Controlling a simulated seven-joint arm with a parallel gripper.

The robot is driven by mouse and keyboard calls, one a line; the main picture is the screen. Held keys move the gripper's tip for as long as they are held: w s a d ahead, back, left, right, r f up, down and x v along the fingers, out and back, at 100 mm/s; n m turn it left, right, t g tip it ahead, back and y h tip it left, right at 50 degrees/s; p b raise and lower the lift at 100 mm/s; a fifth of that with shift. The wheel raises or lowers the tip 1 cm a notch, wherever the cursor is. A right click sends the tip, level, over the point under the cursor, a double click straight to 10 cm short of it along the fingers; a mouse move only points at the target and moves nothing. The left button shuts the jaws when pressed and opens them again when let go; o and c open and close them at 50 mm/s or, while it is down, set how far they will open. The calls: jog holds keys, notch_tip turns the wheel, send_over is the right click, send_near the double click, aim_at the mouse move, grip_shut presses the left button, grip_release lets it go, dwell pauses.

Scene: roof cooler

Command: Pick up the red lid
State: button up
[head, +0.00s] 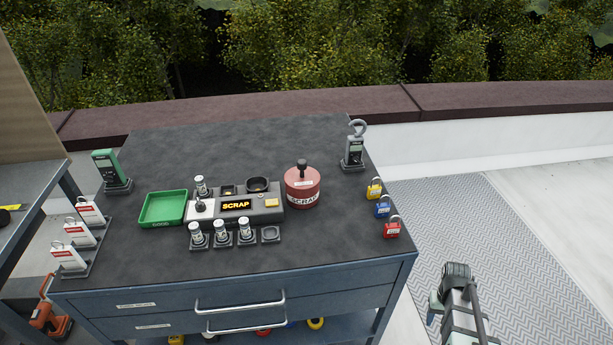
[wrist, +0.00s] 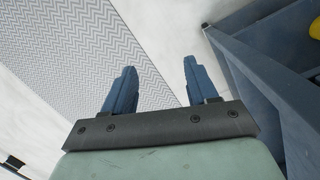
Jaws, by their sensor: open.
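The can stands upright. The seam between lid and can is too small to make out clearly. My gripper (wrist: 158,82) is open and empty in the wrist view, its two fingers apart over the floor. In the head view my arm's end is at the lower right, off the bench and well away from the lid. The lid is not in the wrist view.
Left of the can are a grey tester block (head: 262,203) with small cylinders and a green tray (head: 163,209). Padlocks (head: 382,209) line the bench's right edge. A grey clamp meter (head: 354,150) stands at back right. The patterned floor mat (head: 455,220) is clear.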

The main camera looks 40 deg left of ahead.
jog(key=w+a+r+n+t, duration=0.1)
jog(key=w+a+r, duration=0.4)
jog(key=r, duration=0.4)
jog(key=w+a+r+n+t, duration=0.15)
jog(key=w+a+r, duration=0.25)
jog(key=a+r, duration=0.4)
jog(key=w+a+r+n+t, duration=0.15)
jog(key=w+a+r, duration=0.25)
jog(key=r, duration=0.5)
notch_tip(320, 180, up, 24)
jog(key=n+y, duration=0.3)
jog(key=y, duration=0.3)
send_over(302, 161)
jog(key=s+d, duration=0.2)
jog(key=d, duration=0.2)
jog(key=x, duration=0.8)
jog(key=shift+s, duration=0.2)
jog(key=shift+s+x, duration=0.1)
jog(key=shift+x, duration=1.25)
jog(key=shift+s+x, duration=0.15)
jog(key=shift+x, duration=1.2)
jog(key=shift+d+f, duration=0.15)
jog(key=shift+d, duration=0.05)
